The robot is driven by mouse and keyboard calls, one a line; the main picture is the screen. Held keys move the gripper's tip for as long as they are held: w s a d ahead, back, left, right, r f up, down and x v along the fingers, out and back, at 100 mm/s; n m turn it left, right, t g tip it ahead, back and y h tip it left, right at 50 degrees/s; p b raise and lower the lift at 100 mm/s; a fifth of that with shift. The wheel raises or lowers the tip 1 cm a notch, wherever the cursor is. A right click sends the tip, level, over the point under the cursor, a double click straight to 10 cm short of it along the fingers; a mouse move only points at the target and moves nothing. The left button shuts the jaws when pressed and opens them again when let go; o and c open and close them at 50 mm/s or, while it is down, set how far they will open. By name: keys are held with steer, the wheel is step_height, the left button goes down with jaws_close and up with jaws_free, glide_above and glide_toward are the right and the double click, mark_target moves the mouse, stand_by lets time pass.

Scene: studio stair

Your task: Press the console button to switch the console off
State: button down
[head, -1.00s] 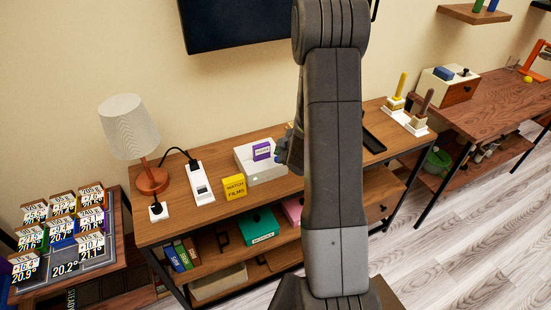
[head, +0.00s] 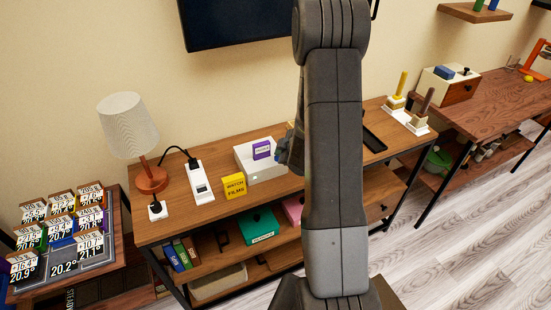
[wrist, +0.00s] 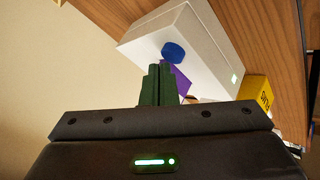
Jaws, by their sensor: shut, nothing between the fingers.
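The console is a white box (head: 268,174) on the wooden bench in the head view. It carries a purple label block (head: 261,150) and a small light on its front. In the wrist view the console (wrist: 196,42) appears tilted, with a round blue button (wrist: 173,52) on it and a small green lit square at its corner. My gripper (wrist: 158,72) has its dark green fingers together, with nothing between them. Their tips appear just below the blue button in the wrist view; I cannot tell whether they touch. My arm mostly hides the gripper in the head view.
A yellow "Watch Films" block (head: 234,186) stands left of the console. A power strip (head: 200,184) and a lamp (head: 130,130) are farther left. A dark tray (head: 374,144) and upright pegs (head: 400,84) are to the right. A screen (head: 235,22) hangs on the wall above.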

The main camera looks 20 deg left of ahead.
steer(key=shift+f+b, duration=0.4)
steer(key=shift+f, duration=0.1)
stand_by(0.6)
stand_by(0.3)
steer(key=shift+r+p, duration=0.75)
steer(key=shift+r, duration=0.15)
steer(key=shift+r+p, duration=2.15)
steer(key=shift+r, duration=0.3)
